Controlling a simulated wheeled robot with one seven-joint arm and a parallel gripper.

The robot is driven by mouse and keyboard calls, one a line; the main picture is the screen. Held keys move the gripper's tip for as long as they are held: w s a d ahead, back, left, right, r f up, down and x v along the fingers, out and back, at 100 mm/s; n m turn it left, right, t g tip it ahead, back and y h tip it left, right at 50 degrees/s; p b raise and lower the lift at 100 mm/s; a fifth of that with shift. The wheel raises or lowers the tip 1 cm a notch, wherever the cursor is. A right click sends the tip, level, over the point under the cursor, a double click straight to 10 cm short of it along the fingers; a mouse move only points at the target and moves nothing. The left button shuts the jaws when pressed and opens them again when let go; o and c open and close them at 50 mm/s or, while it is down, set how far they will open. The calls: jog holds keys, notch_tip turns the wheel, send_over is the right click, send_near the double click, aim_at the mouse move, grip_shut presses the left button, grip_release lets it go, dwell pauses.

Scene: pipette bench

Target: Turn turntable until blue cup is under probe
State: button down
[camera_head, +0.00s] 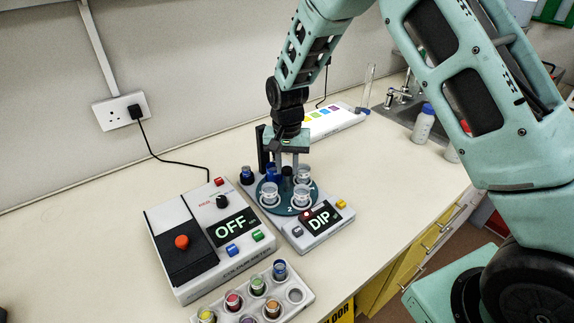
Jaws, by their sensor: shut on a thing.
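The round teal turntable (284,207) sits on the dipping unit, whose display reads DIP (319,221). Several clear cups stand on it, one at the front left (269,194) and others at the right. A blue cup (271,174) shows at the back left of the turntable, partly hidden. My gripper (288,165) points down over the middle, its fingers shut on the dark central knob (287,179). A dark upright post (262,148) stands behind at the left. The probe tip is hidden by my gripper, so I cannot tell which cup is under it.
A colorimeter (190,221) reading OFF stands at the left. A rack (297,309) of coloured cups is in front. A dark blue container (247,176) stands left of the turntable. A white strip with coloured squares (330,122) and a sink lie behind right.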

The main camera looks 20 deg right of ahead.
jog(key=shift+r+m, duration=0.1)
jog(key=shift+m, duration=0.3)
dwell(0.3)
jog(key=c, duration=1.1)
grip_release()
jog(key=shift+c, duration=0.2)
notch_tip(320, 180, up, 17)
jog(key=b, duration=0.3)
jog(key=shift+r, duration=0.2)
